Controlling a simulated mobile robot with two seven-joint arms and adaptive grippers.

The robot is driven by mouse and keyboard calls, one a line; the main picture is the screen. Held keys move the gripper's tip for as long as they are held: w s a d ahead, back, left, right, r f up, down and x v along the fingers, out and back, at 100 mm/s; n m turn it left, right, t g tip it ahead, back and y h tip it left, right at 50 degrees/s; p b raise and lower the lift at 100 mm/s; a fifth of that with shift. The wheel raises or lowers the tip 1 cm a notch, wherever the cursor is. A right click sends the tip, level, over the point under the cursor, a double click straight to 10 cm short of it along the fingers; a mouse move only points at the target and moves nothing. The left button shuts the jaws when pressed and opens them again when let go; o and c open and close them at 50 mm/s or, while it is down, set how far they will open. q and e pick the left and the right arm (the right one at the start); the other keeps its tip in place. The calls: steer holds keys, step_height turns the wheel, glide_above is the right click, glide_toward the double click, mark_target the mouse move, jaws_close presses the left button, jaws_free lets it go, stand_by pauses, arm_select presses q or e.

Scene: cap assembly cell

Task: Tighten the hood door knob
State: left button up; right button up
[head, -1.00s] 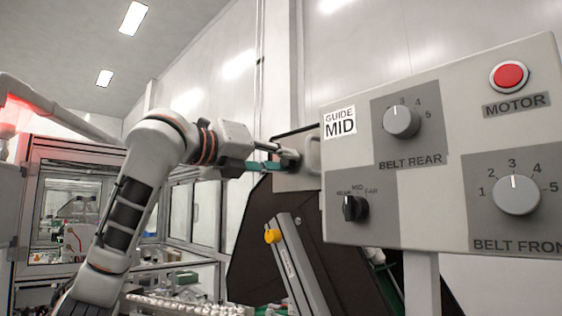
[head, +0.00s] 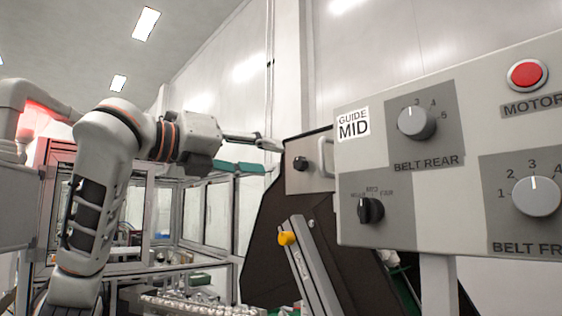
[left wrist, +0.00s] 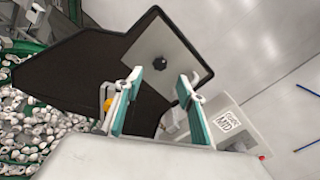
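The hood door knob (head: 300,163) is a small black knob on a light grey plate (head: 307,180) on the dark hood door (head: 262,235). The left wrist view shows the knob (left wrist: 159,64) ahead of my fingers, with the plate around it. My left gripper (head: 268,157) is open and empty, its green-padded fingers wide apart. It is to the left of the knob in the head view, with a gap between them. In the left wrist view the gripper (left wrist: 160,84) points toward the plate's lower part. My right gripper is out of view.
A control panel (head: 455,95) with several knobs and a red button stands at right. A pale bar handle (head: 325,157) is beside the knob. A yellow knob (head: 287,238) sits on a metal post below. Many small pale parts (left wrist: 50,125) lie at left in the wrist view.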

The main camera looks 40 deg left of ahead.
arm_select(q)
steer(key=shift+s+a, duration=0.1)
steer(key=shift+s, duration=1.5)
